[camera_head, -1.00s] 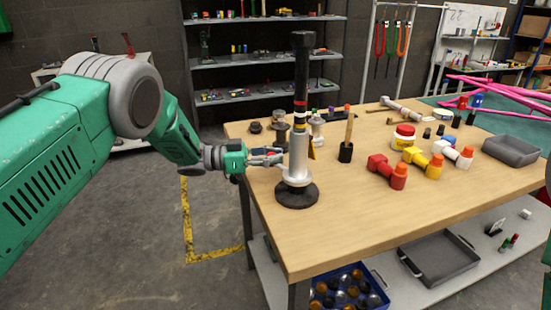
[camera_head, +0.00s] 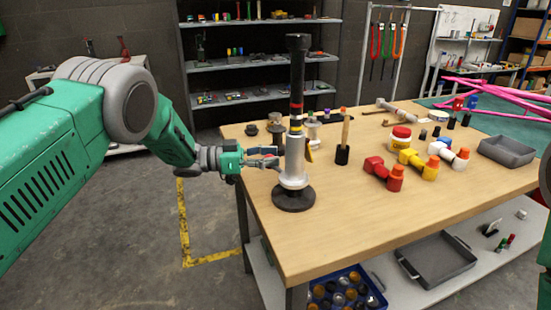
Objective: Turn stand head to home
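The stand (camera_head: 294,154) is upright near the left front of the workbench. It has a round black base (camera_head: 293,198), a silver lower body and a tall black upper post with a flat black head (camera_head: 298,42) on top. My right gripper is out of view.
The wooden workbench (camera_head: 345,220) is clear right of the base. A wooden-handled tool in a black holder (camera_head: 342,155) stands behind. Dark knobs (camera_head: 276,133) sit behind the gripper.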

